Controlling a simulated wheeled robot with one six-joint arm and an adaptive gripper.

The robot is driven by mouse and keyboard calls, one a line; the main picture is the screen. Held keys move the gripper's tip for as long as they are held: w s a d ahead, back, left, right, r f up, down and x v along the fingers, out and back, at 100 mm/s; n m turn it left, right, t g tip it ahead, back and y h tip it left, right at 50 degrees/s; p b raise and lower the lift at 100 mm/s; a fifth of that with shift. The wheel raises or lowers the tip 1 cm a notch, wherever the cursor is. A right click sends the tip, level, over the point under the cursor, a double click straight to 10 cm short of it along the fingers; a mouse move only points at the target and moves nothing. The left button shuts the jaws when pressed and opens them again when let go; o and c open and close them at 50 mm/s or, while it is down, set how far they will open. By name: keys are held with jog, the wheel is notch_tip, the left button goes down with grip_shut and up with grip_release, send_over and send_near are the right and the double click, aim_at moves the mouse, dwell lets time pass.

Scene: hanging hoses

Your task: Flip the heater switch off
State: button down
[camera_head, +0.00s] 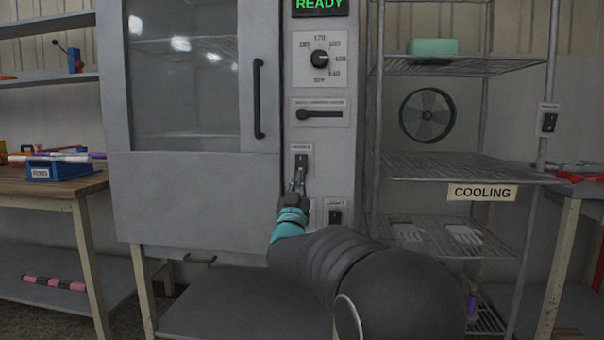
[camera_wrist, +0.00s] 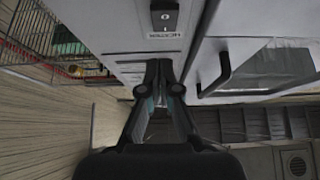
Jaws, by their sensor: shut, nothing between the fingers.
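The oven's control panel (camera_head: 324,135) carries a dark rocker switch (camera_head: 301,160) under a small label too small to read for certain. My gripper (camera_head: 298,181) is shut and empty, pointing up at this switch from just below; I cannot tell whether it touches. A switch labelled LIGHT (camera_head: 335,216) sits lower right. In the wrist view, my closed fingertips (camera_wrist: 160,64) are close to the panel. My gripper partly hides the panel between the switches.
A dial (camera_head: 320,59) and a black slider handle (camera_head: 320,114) are higher on the panel, under a green READY display (camera_head: 319,6). The oven door handle (camera_head: 259,98) stands out at left. A wire rack (camera_head: 470,165) with a COOLING sign (camera_head: 482,192) stands close at right.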

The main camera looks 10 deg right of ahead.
aim_at(303, 169)
jog(key=w, duration=0.1)
jog(key=w+d, duration=0.1)
jog(key=w, duration=0.2)
jog(key=shift+w+d+r, duration=0.25)
jog(key=shift+w+r, duration=0.05)
jog(key=shift+r, duration=0.05)
jog(key=shift+w+d+f+p, duration=0.15)
jog(key=shift+w+p, duration=0.15)
jog(key=shift+w, duration=0.2)
jog(key=shift+w+d+f+b, duration=0.1)
jog(key=shift+w+f+b, duration=0.2)
jog(key=shift+b, duration=0.3)
jog(key=shift+r, duration=0.15)
